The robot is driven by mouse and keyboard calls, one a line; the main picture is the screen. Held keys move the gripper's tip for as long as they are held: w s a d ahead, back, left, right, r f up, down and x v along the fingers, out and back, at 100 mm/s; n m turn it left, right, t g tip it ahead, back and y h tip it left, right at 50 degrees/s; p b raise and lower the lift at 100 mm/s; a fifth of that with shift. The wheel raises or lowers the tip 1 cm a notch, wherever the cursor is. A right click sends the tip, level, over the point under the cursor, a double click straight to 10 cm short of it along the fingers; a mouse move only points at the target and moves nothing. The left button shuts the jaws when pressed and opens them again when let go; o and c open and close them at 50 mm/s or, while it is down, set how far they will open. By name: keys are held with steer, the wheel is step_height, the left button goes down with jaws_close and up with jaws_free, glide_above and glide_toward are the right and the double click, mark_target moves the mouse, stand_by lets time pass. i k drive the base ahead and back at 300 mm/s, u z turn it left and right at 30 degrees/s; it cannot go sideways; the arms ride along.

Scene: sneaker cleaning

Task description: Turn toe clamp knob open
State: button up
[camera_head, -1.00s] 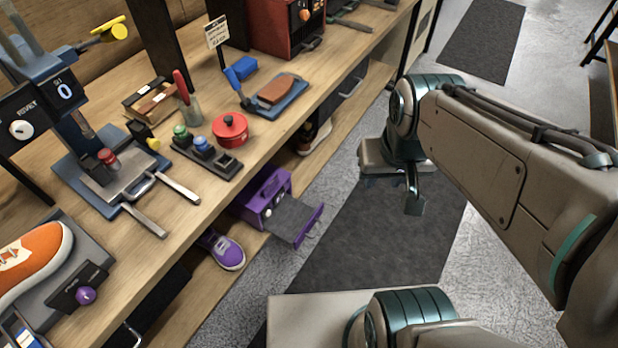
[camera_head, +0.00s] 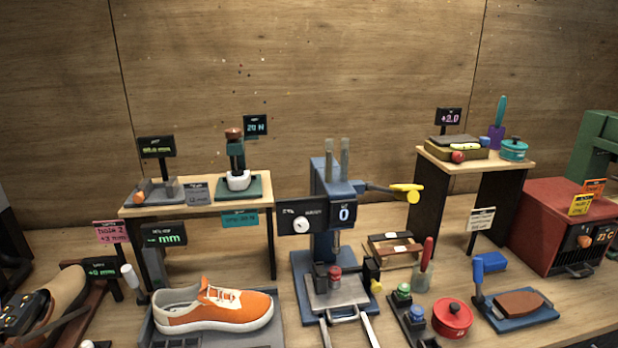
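An orange sneaker (camera_head: 213,308) with a white sole lies on a dark grey fixture (camera_head: 160,336) at the lower left of the bench, toe to the right. The fixture's front is cut off by the bottom edge of the picture, so the purple knob on its front block, seen earlier, is out of view. I cannot single out a toe clamp knob in this view. My gripper and arm are not in view.
A blue press (camera_head: 338,215) with a yellow-ended lever (camera_head: 406,192) stands right of the sneaker. A small raised shelf (camera_head: 200,205) is behind the sneaker. A red pot (camera_head: 452,318), a brush block (camera_head: 520,302) and a red box (camera_head: 565,225) stand further right.

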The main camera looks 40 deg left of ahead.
mark_target(234, 134)
steer(key=u, duration=2.2)
steer(key=k, duration=0.4)
steer(key=u, duration=0.65)
steer(key=i, duration=1.4)
steer(key=z, duration=0.55)
